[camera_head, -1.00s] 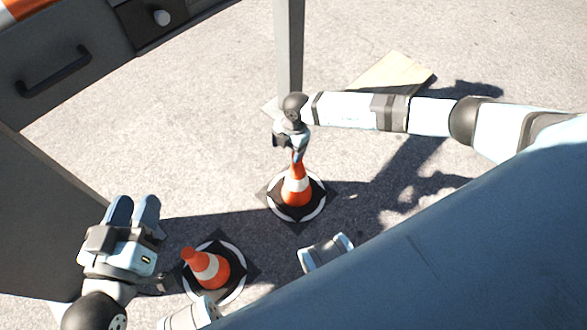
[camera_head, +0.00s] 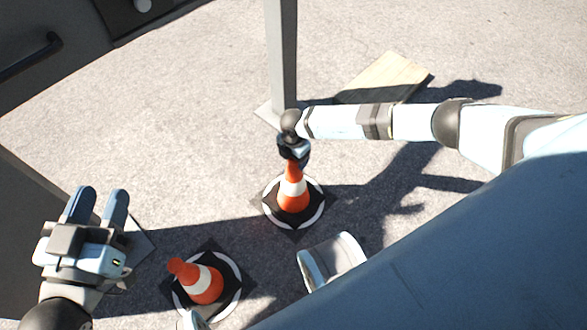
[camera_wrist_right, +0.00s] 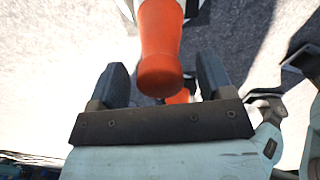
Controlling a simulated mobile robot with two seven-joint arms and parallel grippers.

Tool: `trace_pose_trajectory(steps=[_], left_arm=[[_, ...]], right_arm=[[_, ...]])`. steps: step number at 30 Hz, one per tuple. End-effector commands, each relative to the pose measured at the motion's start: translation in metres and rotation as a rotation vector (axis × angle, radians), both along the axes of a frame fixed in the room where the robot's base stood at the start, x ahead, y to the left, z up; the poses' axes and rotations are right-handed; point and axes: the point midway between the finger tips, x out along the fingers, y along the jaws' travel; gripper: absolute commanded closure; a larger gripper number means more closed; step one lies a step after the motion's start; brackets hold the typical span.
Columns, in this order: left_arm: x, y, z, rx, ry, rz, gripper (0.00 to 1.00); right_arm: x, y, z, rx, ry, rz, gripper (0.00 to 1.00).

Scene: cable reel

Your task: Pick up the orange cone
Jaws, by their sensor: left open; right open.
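An orange cone (camera_head: 293,197) with a white band stands upright on a dark square mat with a white ring, in the middle of the head view. My right gripper (camera_head: 295,160) is open right over its tip. In the right wrist view the cone's orange top (camera_wrist_right: 160,55) lies between the two open fingers of my right gripper (camera_wrist_right: 160,82), with a gap on each side. A second orange cone (camera_head: 204,285) with a white band stands on a similar mat, lower left. My left gripper (camera_head: 97,205) is open and empty, to the left of this second cone.
A grey post (camera_head: 282,60) rises just behind the middle cone. A flat wooden board (camera_head: 385,78) lies on the ground at the back right. A dark cabinet (camera_head: 60,45) with a handle fills the upper left.

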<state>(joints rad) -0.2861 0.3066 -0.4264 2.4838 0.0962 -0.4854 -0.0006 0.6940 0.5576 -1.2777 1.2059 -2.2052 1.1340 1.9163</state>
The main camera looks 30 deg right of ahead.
Motion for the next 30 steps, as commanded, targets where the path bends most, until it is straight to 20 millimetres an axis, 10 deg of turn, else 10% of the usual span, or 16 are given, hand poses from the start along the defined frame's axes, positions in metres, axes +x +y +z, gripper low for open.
trace_pose_trajectory(steps=[14,24,30], left_arm=[[0.007,0.005,0.004,0.064,-0.117,0.006,0.57],[0.007,0.005,0.003,0.064,-0.116,0.005,0.57],[0.007,0.005,0.003,0.063,-0.115,0.005,0.57]], right_arm=[[0.000,0.000,-0.027,0.000,-0.001,0.000,0.26],[0.000,0.000,-0.027,0.001,-0.001,0.000,1.00],[0.001,0.000,-0.027,0.002,-0.003,-0.001,1.00]])
